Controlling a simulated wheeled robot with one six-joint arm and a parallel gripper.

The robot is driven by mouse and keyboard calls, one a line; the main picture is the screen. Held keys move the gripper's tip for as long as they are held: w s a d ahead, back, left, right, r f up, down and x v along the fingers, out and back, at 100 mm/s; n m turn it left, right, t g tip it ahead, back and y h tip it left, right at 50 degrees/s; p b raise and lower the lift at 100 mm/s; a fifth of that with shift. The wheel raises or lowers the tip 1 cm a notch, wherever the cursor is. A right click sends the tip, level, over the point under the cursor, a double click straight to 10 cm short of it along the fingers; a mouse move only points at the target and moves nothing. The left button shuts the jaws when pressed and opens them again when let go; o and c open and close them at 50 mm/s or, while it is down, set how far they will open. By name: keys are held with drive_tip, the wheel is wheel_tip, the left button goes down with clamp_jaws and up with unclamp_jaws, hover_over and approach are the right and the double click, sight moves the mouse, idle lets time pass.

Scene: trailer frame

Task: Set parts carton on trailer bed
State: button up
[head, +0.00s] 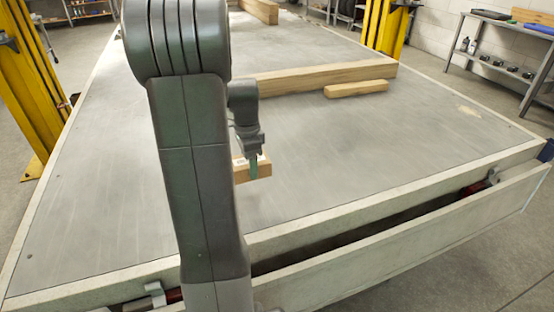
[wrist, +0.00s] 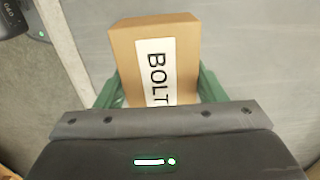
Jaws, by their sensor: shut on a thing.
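The parts carton (head: 241,174) is a small brown box, partly hidden by my arm and gripper in the head view. In the wrist view the carton (wrist: 187,48) shows a white label reading "BOLT", its end cut off by the gripper body. My gripper (head: 253,168) has green fingers, shut on the carton's two sides. The trailer bed (head: 330,145) is a wide grey deck with a pale rim. The carton is over the near middle part of the bed. I cannot tell whether its underside touches the deck.
A long wooden beam (head: 330,76) and a short wooden block (head: 356,89) lie on the bed beyond the carton. Yellow posts (head: 392,28) stand at both sides. A lowered side board (head: 420,238) runs along the near edge. The deck right of the carton is clear.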

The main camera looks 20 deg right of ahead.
wheel_tip(320, 180, down, 8)
drive_tip(key=shift+r+b, duration=0.15)
drive_tip(key=shift+b, duration=0.45)
drive_tip(key=o, duration=1.2)
wheel_tip(320, 180, up, 12)
drive_tip(key=shift+r+p, duration=0.1)
drive_tip(key=shift+p, duration=1)
